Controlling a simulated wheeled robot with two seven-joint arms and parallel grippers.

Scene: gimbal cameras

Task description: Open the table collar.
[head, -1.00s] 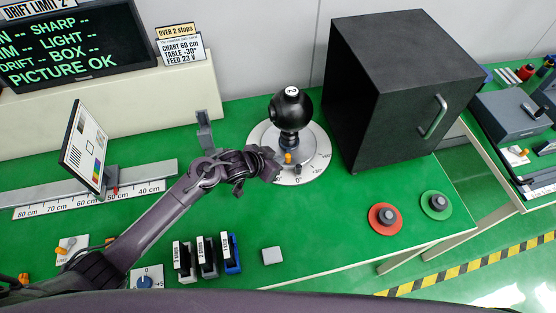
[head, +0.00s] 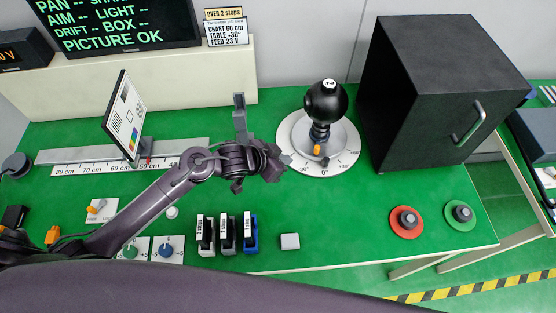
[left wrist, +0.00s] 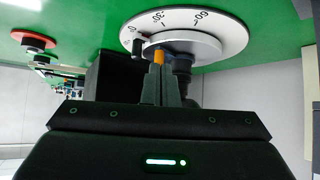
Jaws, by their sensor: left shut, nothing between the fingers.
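The round white turntable dial (head: 345,160) with degree marks stands on the green bench, with a black ball on a stem (head: 326,101) upright at its middle. A small orange lever (head: 317,150) sits at the front of the stem's base, near the 0 side; I take it for the table collar's lever. My left gripper (head: 287,161) is shut and empty, over the dial's left edge, left of the lever. In the left wrist view the dial appears inverted at the top, and the shut fingertips (left wrist: 168,82) point at the orange lever (left wrist: 159,57); contact is unclear. My right gripper is not in view.
A black box (head: 420,90) with a handle stands close right of the dial. Red (head: 406,222) and green (head: 460,214) ringed buttons are front right. A chart (head: 124,117) stands on a rail at left. Small labelled blocks (head: 226,234) stand in front. Bench between is clear.

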